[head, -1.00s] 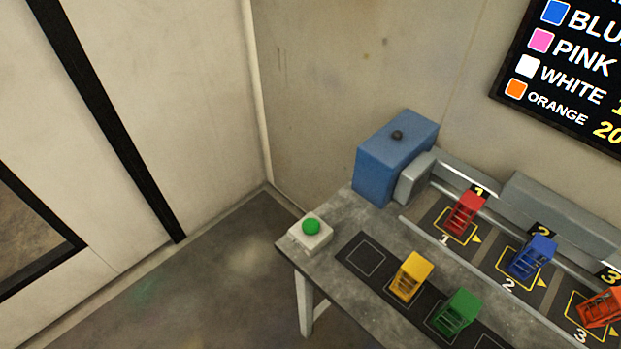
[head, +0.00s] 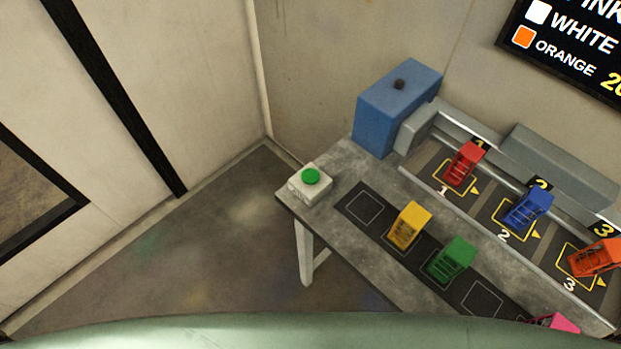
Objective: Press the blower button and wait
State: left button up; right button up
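A green button (head: 311,176) sits on a small white box (head: 309,188) at the near left corner of the grey table (head: 345,165). Nothing touches the button. A blue box (head: 385,115) with a dark knob, joined to a grey housing, stands at the table's back left. Neither of my grippers shows in the head view.
Red (head: 465,163), blue (head: 528,209) and orange (head: 597,258) frames stand at spots 1, 2 and 3. Yellow (head: 409,225), green (head: 451,257) and partly cut-off pink (head: 556,322) frames stand along the front dark strip (head: 363,207). The floor (head: 230,240) left of the table is clear.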

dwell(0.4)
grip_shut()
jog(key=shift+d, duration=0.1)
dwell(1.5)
